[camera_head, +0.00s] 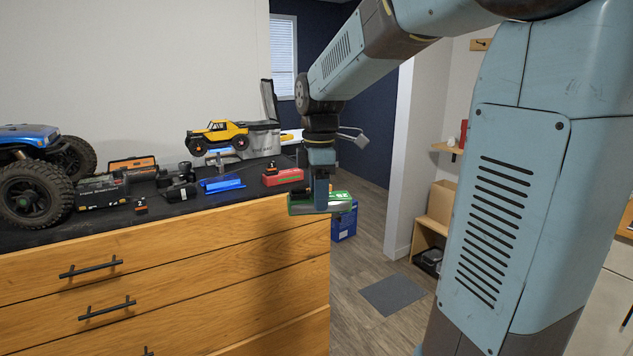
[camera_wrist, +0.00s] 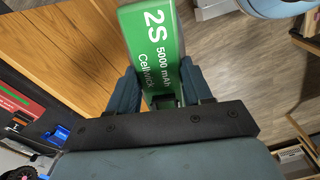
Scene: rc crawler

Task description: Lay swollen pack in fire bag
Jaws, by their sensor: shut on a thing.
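My gripper (camera_head: 320,196) is shut on a green pack (camera_head: 300,206), held in the air beside the right end of the dresser top. In the wrist view the green pack (camera_wrist: 150,45), lettered "2S 5000 mAh Cellwick", sits between the fingers (camera_wrist: 163,92). I cannot tell from these views whether it is swollen. The grey fire bag (camera_head: 263,143) stands at the back right of the dresser top with its dark lid (camera_head: 269,100) raised. Its inside is hidden. A red pack (camera_head: 285,177) lies on the dresser in front of the bag.
The wooden dresser (camera_head: 170,255) has a black top. A yellow crawler (camera_head: 217,135), a blue tray-like item (camera_head: 222,184), dark tools and a big-wheeled blue truck (camera_head: 35,170) crowd it. A blue crate (camera_head: 344,224) stands on the floor beyond the dresser.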

